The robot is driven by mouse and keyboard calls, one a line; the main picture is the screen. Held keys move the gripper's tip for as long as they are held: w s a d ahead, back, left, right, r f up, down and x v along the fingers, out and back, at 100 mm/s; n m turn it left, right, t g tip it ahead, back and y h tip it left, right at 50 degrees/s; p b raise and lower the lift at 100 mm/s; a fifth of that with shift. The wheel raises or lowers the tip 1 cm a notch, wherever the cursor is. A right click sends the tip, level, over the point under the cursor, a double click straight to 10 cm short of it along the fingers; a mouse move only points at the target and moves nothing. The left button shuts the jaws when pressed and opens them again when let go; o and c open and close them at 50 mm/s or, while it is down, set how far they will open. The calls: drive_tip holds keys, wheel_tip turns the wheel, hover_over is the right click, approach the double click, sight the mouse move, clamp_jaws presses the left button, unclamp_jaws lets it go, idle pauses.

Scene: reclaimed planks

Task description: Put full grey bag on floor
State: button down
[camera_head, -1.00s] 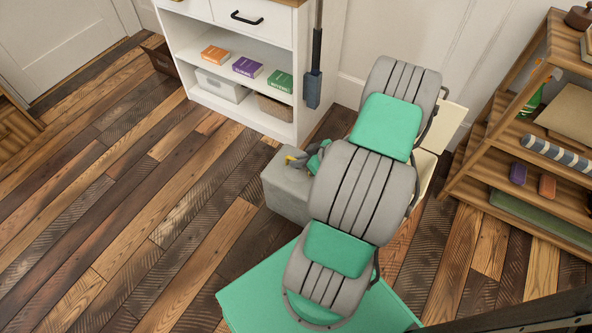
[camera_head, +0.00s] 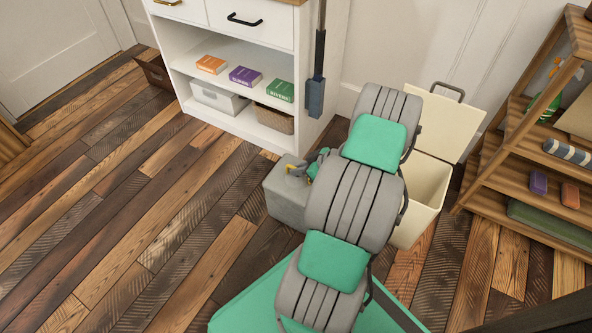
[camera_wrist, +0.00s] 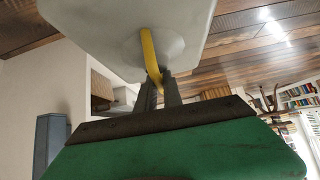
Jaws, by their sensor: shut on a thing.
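The grey bag (camera_head: 287,199) is a boxy, pale grey bundle with a yellow tie on top. It hangs left of my arm, in front of the white cabinet. My gripper (camera_head: 312,168) is shut on the yellow tie, partly hidden behind my arm. In the wrist view the grey bag (camera_wrist: 120,30) fills the top, and my gripper (camera_wrist: 162,88) pinches its yellow tie. I cannot tell whether the bag's base touches the plank floor (camera_head: 150,220).
An open cream bin (camera_head: 425,195) with its lid up stands just right of my arm. A white cabinet (camera_head: 240,125) with books and baskets is behind. A wooden shelf (camera_head: 535,150) stands at the right. The floor at left is clear.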

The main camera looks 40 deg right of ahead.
drive_tip(key=c, duration=1.9)
unclamp_jaws()
drive_tip(key=shift+s+a+f, duration=0.15)
drive_tip(key=shift+a, duration=0.05)
drive_tip(key=shift+c, duration=0.2)
drive_tip(key=o, duration=0.5)
drive_tip(key=shift+c, duration=0.2)
